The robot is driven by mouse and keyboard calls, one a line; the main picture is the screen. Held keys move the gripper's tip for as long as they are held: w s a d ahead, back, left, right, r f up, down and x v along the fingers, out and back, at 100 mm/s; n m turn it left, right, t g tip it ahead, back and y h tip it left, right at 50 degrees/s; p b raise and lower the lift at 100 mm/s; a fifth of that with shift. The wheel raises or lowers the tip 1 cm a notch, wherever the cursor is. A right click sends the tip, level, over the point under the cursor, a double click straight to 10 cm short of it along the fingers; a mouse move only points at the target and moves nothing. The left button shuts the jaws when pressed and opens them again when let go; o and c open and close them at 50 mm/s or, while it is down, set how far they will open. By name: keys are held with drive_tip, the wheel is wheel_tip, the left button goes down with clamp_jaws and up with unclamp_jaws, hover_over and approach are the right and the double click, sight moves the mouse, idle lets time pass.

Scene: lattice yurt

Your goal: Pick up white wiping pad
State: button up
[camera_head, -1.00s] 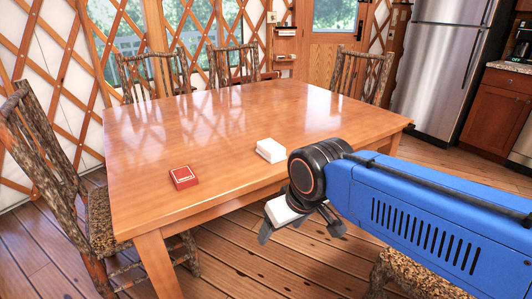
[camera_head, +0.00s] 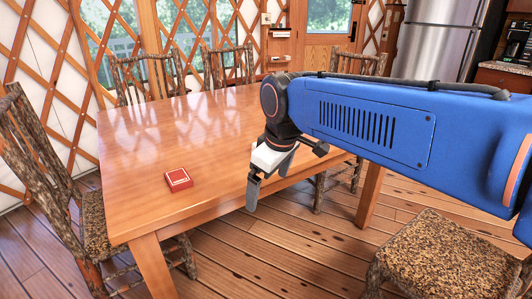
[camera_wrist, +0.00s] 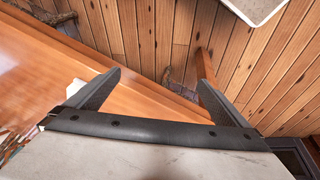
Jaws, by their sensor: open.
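The white wiping pad does not show in the head view now; my arm and gripper cover the part of the table where it lay. In the wrist view a small white patch (camera_wrist: 74,88) peeks out beside the left finger, over the table; it appears to be the pad, mostly hidden by my gripper. My gripper (camera_head: 268,190) hangs at the table's front edge, fingers pointing down. In the wrist view my gripper (camera_wrist: 160,78) is open, with the table edge and floor between its fingers and nothing held.
The wooden table (camera_head: 150,140) has a red box (camera_head: 178,179) lying left of my gripper. Log chairs stand around it, one at the left (camera_head: 40,160) and one at the lower right (camera_head: 440,255). Most of the tabletop is clear.

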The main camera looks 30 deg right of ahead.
drive_tip(key=w+d+r+n+g, duration=0.1)
drive_tip(key=w+d+r+n, duration=0.35)
drive_tip(key=w, duration=0.35)
drive_tip(key=w+d+r+n+g, duration=0.1)
drive_tip(key=w+d+r+n, duration=0.35)
drive_tip(key=w, duration=0.25)
drive_tip(key=w+d+r+n+g, duration=0.2)
drive_tip(key=w+d+r+n, duration=0.25)
drive_tip(key=w, duration=0.35)
wheel_tip(320, 180, down, 18)
drive_tip(key=shift+d, duration=0.1)
drive_tip(key=c, duration=1.1)
drive_tip(key=shift+w+r, duration=0.1)
wheel_tip(320, 180, up, 10)
drive_tip(key=shift+f, duration=0.1)
